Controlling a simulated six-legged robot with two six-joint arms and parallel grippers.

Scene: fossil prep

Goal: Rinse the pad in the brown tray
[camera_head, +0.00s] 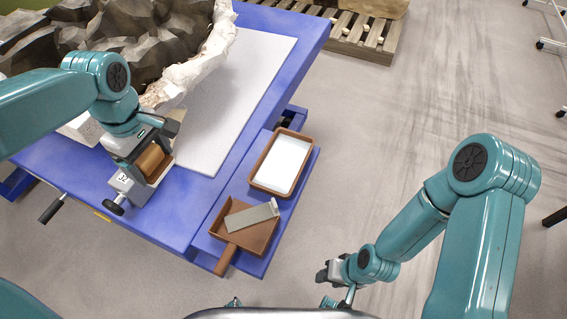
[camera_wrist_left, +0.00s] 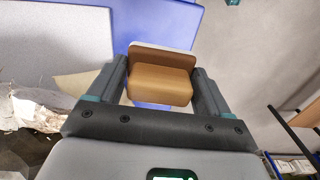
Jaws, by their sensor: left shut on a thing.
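My left gripper (camera_head: 150,165) is shut on a brown block-shaped pad (camera_head: 153,160), above the blue table near its front edge. In the left wrist view the pad (camera_wrist_left: 160,85) sits between the two fingers (camera_wrist_left: 163,88); a flat brown plate with a pale edge shows just beyond it. The brown tray (camera_head: 253,180) has a white inside and rests on the blue side shelf, to the right of the left gripper and apart from it. My right gripper (camera_head: 338,278) is low in the head view, over the floor; its jaws are too small to judge.
A brown pan with a handle (camera_head: 227,254) stands in front of the tray, with a grey flat tool (camera_head: 252,216) lying across it. A large dark rock with a white jacket (camera_head: 200,70) fills the back left of the blue table (camera_head: 170,225). A pale mat (camera_head: 245,75) lies beside it.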

